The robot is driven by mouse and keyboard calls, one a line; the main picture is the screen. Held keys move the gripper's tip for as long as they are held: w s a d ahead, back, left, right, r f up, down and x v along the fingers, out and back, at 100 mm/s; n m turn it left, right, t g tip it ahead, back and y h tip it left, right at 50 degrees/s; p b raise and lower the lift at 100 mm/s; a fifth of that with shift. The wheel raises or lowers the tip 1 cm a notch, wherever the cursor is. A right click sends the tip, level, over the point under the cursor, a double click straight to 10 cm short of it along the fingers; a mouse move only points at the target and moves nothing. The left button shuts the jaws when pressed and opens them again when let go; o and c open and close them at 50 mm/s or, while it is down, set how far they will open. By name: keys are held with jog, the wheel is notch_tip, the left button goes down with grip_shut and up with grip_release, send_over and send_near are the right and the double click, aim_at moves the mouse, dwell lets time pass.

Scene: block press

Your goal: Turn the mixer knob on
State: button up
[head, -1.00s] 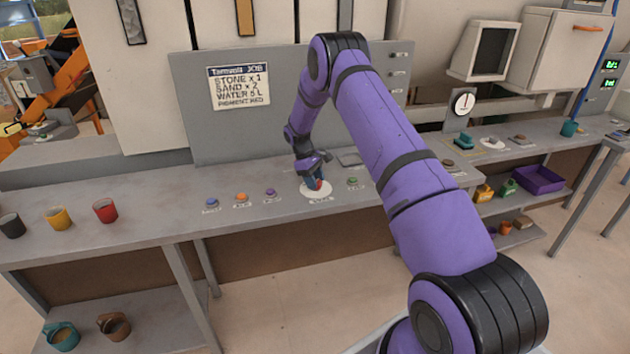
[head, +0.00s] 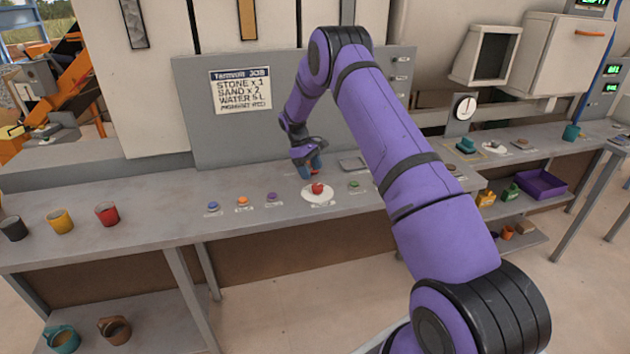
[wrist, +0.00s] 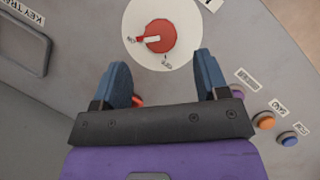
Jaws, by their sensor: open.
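The mixer knob (head: 317,188) is a red knob on a round white plate on the grey counter. In the wrist view the knob (wrist: 163,38) shows a pale bar pointing to the left of the picture, with small unreadable marks on the plate around it. My gripper (head: 313,168) is just behind the knob, above the counter. In the wrist view my gripper (wrist: 164,62) has its two blue fingers apart, with nothing held between them. The knob lies beyond the fingertips, apart from them. A small red part shows beside the left finger, mostly hidden.
Blue (head: 213,207), orange (head: 243,201) and purple (head: 272,197) buttons sit left of the plate, and a green button (head: 354,185) right of it. A job sign (head: 240,90) is on the panel behind. A red cup (head: 107,214) and others stand at the left.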

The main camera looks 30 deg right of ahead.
jog(key=shift+v, duration=2.4)
